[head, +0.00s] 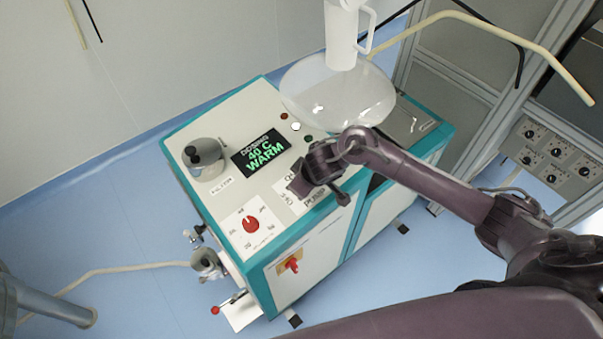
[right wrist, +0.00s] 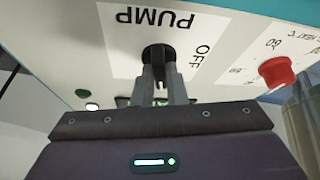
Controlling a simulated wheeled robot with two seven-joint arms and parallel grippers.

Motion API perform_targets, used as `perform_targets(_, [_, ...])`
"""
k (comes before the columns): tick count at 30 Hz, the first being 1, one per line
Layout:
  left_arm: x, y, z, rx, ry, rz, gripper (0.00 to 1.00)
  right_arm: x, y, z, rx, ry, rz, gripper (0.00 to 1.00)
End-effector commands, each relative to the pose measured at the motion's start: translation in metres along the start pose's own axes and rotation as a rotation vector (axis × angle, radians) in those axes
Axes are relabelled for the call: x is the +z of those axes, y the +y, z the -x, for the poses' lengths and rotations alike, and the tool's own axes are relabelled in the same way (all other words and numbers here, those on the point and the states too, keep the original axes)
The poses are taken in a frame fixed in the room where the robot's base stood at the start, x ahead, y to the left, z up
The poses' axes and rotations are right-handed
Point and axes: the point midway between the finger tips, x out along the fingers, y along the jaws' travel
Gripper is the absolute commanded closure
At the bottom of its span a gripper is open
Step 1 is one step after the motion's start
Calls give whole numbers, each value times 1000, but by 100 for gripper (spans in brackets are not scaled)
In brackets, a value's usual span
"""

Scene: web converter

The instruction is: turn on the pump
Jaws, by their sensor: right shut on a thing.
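The pump switch is a black knob (right wrist: 158,54) on a white label (right wrist: 122,40) marked PUMP and OFF. In the right wrist view my right gripper (right wrist: 160,85) has its two grey fingers closed on this knob. In the head view my right gripper (head: 312,178) is over the machine's top panel and hides the knob and part of the PUMP label (head: 283,197). The switch's exact setting cannot be told. My left gripper is not in view.
The teal-edged machine (head: 230,125) has a display (head: 262,153) reading 40 C WARM, a red dial (head: 250,224), a grey cylinder (head: 205,158) and a clear bowl (head: 338,95) under a white jug (head: 341,35). A metal frame (head: 440,75) stands to the right.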

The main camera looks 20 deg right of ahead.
Motion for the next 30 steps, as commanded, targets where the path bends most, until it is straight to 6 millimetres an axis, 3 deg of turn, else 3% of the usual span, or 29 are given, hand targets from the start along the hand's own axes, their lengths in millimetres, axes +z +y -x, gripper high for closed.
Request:
perform_targets(1, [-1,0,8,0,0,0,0,-1,-1,3,12,-2,-30,100])
perform_targets(9, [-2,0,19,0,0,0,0,0,-1,1,83,-1,-161,100])
perform_targets(29, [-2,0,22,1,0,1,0,-1,-1,0,116,3,-223,100])
perform_targets(30, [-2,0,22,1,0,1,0,-1,-1,0,116,3,-223,84])
